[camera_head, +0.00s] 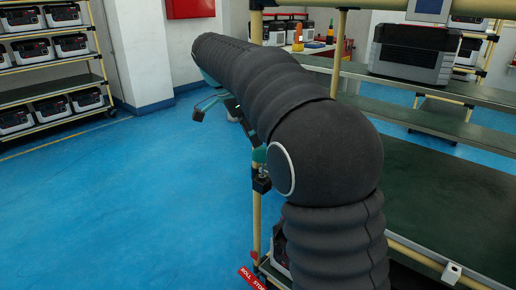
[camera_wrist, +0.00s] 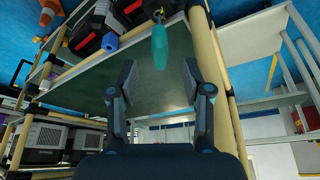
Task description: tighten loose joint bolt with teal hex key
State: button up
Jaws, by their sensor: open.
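My gripper (camera_wrist: 158,72) is open and empty, with a finger on each side in the wrist view. A teal elongated handle (camera_wrist: 159,46), which looks like the hex key, shows beyond the fingertips and roughly between them, apart from both. Its upper end meets a small yellow and dark part. In the head view my gripper (camera_head: 214,108) is partly hidden behind my dark arm. A teal piece (camera_head: 259,155) sits above a dark fitting (camera_head: 261,183) on a yellow post, left of my arm's elbow. I cannot tell whether this is the same handle. The loose bolt itself is not discernible.
A dark green bench top (camera_head: 440,215) on yellow tubes lies right of my arm. A grey-black case (camera_head: 412,52) stands on the shelf behind. A rack (camera_head: 55,85) with several units is at the left. The blue floor (camera_head: 120,190) between is clear.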

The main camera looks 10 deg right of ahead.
jog(key=shift+o, duration=0.2)
jog(key=v, duration=0.4)
jog(key=shift+y, duration=0.6)
jog(key=x, duration=0.4)
jog(key=d+p+x, duration=0.1)
jog(key=x, duration=0.3)
jog(key=p+x, duration=0.1)
jog(key=x, duration=0.4)
jog(key=shift+d+r, duration=0.15)
jog(key=shift+d, duration=0.15)
grip_shut()
jog(key=c, duration=0.9)
grip_release()
